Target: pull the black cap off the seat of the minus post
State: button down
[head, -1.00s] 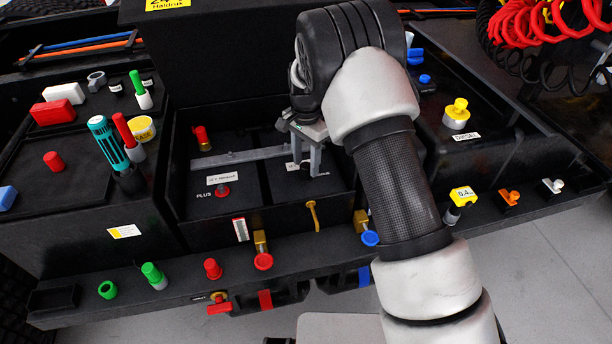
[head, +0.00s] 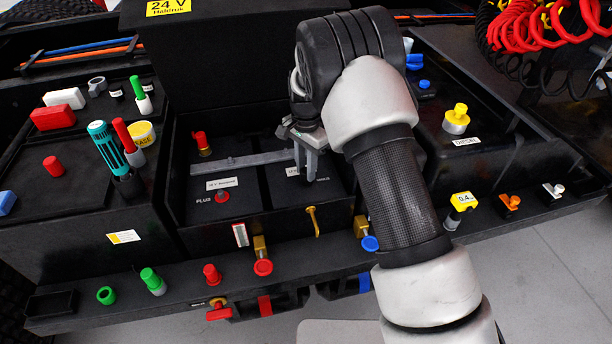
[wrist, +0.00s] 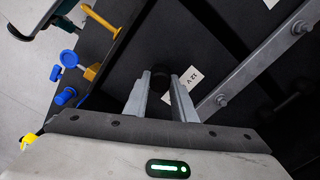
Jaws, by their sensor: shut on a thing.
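My gripper (head: 311,165) reaches down into the battery box over the right-hand battery. In the wrist view my gripper (wrist: 160,85) has its two fingers on either side of a dark round cap (wrist: 160,72), shut on it. The black cap is mostly hidden behind the fingers in the head view. Whether the cap still touches its seat on the minus post cannot be told. The plus post (head: 222,196), with a red ring, stands on the left-hand battery next to the "PLUS" lettering.
A grey metal bar (head: 240,160) crosses the batteries close behind my gripper. A yellow lever (head: 312,220) stands at the box's front wall. A red cap (head: 201,142) sits at the back left. A dark cover (head: 235,55) rises behind the box.

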jog(key=shift+r, duration=0.25)
jog(key=shift+r+p, duration=0.85)
jog(key=shift+r, duration=0.3)
jog(key=shift+r+p, duration=1.5)
jog(key=shift+r, duration=0.95)
